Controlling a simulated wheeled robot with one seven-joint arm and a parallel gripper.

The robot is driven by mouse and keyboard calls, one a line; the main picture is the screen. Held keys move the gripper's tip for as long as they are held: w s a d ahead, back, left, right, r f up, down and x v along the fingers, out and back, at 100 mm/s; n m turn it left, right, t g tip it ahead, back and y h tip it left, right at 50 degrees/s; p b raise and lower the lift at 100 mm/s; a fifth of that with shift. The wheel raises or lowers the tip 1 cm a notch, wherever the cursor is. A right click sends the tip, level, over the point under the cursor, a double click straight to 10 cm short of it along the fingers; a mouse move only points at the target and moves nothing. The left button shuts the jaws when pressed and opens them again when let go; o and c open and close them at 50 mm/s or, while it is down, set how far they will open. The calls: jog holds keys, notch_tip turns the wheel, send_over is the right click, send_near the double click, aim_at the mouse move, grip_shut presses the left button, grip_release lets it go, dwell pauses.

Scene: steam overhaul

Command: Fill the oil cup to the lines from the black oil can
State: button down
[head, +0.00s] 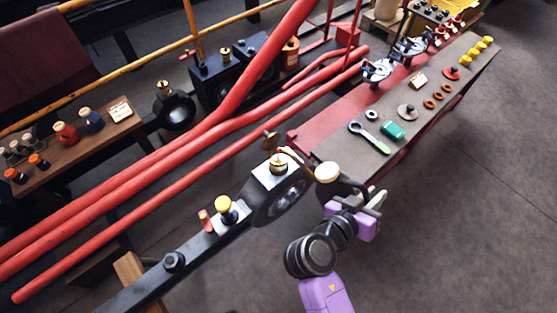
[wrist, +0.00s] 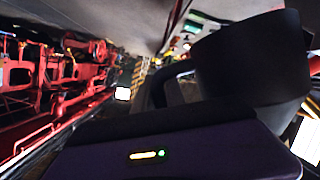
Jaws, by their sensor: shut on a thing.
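A brass oil cup (head: 279,161) stands on a bright block at the end of the dark rod, in the head view. A dark-brass cap (head: 270,140) shows just behind it. My gripper (head: 367,207) is right of the cup, shut on the black oil can (head: 346,187). The can's pale round top (head: 327,172) is close to the cup. The can seems tilted toward the cup, but its spout tip and any oil flow cannot be made out. In the wrist view the black can (wrist: 255,60) and its handle (wrist: 158,88) fill the middle and right. The cup's level lines are not readable.
A yellow-topped cup (head: 226,205) and a small red cylinder (head: 205,220) stand further along the rod (head: 160,280). Red rods (head: 150,155) run behind. Floor at right is clear.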

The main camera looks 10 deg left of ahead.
jog(key=shift+r, duration=0.15)
jog(key=shift+r+n+h+p, duration=0.3)
jog(key=shift+r+p, duration=0.3)
jog(key=shift+a, duration=0.1)
dwell(4.9)
notch_tip(320, 180, down, 11)
jog(key=w+a+m+t+y+b, duration=0.1)
jog(key=a+m+y+b, duration=0.1)
jog(key=b, duration=1.3)
jog(key=m+y, duration=0.1)
jog(key=m, duration=0.1)
jog(key=shift+m, duration=0.3)
jog(key=shift+w+r, duration=0.1)
